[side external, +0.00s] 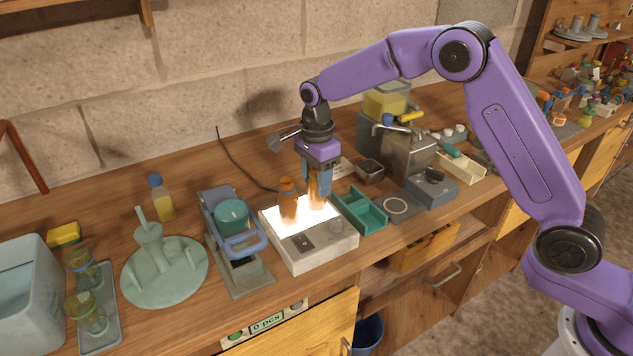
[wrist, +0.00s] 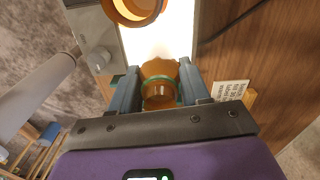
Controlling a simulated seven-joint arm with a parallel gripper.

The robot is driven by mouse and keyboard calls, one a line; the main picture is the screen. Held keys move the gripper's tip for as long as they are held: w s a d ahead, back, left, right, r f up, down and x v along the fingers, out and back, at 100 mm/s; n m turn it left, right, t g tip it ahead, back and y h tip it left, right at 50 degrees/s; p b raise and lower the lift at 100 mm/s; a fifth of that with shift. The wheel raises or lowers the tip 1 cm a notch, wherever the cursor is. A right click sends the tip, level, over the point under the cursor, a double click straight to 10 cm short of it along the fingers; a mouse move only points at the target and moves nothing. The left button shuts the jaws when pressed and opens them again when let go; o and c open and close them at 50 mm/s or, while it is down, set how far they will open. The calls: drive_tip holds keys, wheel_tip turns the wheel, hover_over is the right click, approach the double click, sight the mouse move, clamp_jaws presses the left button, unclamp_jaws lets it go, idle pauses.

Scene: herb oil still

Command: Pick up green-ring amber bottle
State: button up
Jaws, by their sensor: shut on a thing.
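The green-ring amber bottle (wrist: 159,94) is between my two fingers in the wrist view, with a green band around it. My gripper (wrist: 160,82) is shut on it. In the side view my gripper (side external: 317,188) points down over the glowing light box (side external: 320,250), and the held bottle (side external: 312,190) is partly hidden by the fingers. I cannot tell whether its base touches the lit plate. A second amber bottle (side external: 288,202) stands on the plate to the left, apart from the fingers; it also shows at the top of the wrist view (wrist: 137,8).
A teal divided tray (side external: 361,212) sits close to the right of the light box. A blue-handled device (side external: 232,222) stands close to its left. A small printed card (wrist: 230,91) is beside the box. A metal machine (side external: 408,155) stands at the back right.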

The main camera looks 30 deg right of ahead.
drive_tip(key=shift+r, duration=0.15)
drive_tip(key=shift+r, duration=1.05)
drive_tip(key=shift+s+d+r, duration=2.35)
drive_tip(key=shift+s+r, duration=2.8)
drive_tip(key=shift+s, duration=1.15)
drive_tip(key=d+f+m, duration=0.1)
drive_tip(key=d+f, duration=0.3)
drive_tip(key=d, duration=0.3)
drive_tip(key=shift+w+a+f, duration=0.35)
drive_tip(key=shift+w+f, duration=1.75)
drive_tip(key=shift+w, duration=0.1)
drive_tip(key=shift+w+a+f, duration=0.35)
drive_tip(key=shift+w+f, duration=1.75)
drive_tip(key=shift+w, duration=0.05)
drive_tip(key=shift+w+a+f, duration=0.35)
drive_tip(key=shift+w+f, duration=1.75)
drive_tip(key=shift+w, duration=0.1)
drive_tip(key=shift+f, duration=0.15)
